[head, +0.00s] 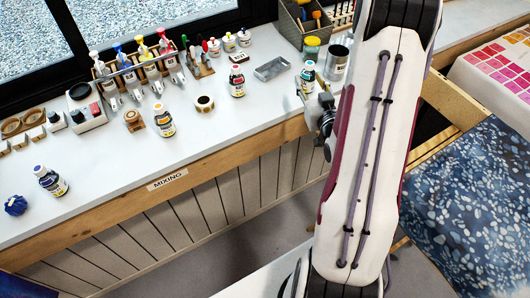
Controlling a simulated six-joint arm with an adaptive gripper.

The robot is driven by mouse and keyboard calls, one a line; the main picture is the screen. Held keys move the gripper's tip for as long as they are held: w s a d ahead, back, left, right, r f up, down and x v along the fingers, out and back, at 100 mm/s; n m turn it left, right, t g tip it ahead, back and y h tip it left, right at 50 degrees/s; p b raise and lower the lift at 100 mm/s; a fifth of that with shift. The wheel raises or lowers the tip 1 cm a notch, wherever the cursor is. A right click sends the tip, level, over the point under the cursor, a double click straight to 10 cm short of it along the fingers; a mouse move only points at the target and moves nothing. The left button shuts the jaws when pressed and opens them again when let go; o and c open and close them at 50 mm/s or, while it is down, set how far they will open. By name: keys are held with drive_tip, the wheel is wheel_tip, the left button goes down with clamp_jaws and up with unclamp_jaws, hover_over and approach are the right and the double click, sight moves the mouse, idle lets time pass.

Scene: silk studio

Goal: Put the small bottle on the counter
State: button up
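The white counter (110,170) runs along the window, with a wooden front edge labelled "MIXING". I cannot tell which one the task names. My gripper (306,94) is partly visible at the left side of my arm, near the bottle beside the arm. My arm hides much of it, so I cannot tell if it touches or holds that bottle.
A blue yarn-like ball (15,205) lies at left. Bare counter lies between the left bottles.

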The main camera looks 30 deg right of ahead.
drive_tip(key=s+a+r+n+g+y, duration=0.1)
drive_tip(key=a+r+g, duration=0.2)
drive_tip(key=a+r, duration=0.35)
drive_tip(key=s+a+r+n+g+y, duration=0.15)
drive_tip(key=a+r, duration=0.25)
drive_tip(key=a, duration=0.5)
drive_tip(key=s+a+r+g+y, duration=0.1)
drive_tip(key=s+a+g, duration=0.1)
drive_tip(key=s+a, duration=0.5)
drive_tip(key=s+a+r+g+y, duration=0.2)
drive_tip(key=s+a, duration=0.5)
drive_tip(key=s, duration=0.8)
drive_tip(key=shift+s+a+r+n+g, duration=0.2)
drive_tip(key=shift+a+n+g, duration=0.25)
drive_tip(key=shift+g, duration=0.4)
